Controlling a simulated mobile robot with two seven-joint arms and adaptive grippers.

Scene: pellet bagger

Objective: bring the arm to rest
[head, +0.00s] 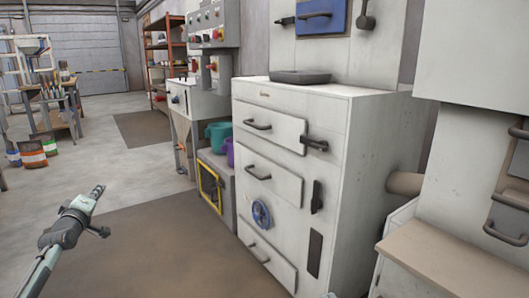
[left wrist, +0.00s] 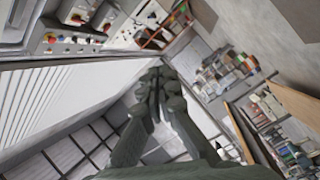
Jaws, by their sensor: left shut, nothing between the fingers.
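My left arm comes in from the lower left of the head view, and my left gripper (head: 97,191) is at its end. It is shut and empty, held in the air over the floor beside the brown mat. In the left wrist view the two fingers of my left gripper (left wrist: 160,72) meet at the tips with nothing between them. Nothing touches the gripper in either view. My right gripper is not in view.
A white cabinet (head: 335,140) with drawers, handles and a blue handwheel (head: 262,213) stands right of centre. A dark tray (head: 300,77) lies on top. A beige ledge (head: 455,262) juts out at lower right. Floor around the brown mat (head: 150,245) is clear.

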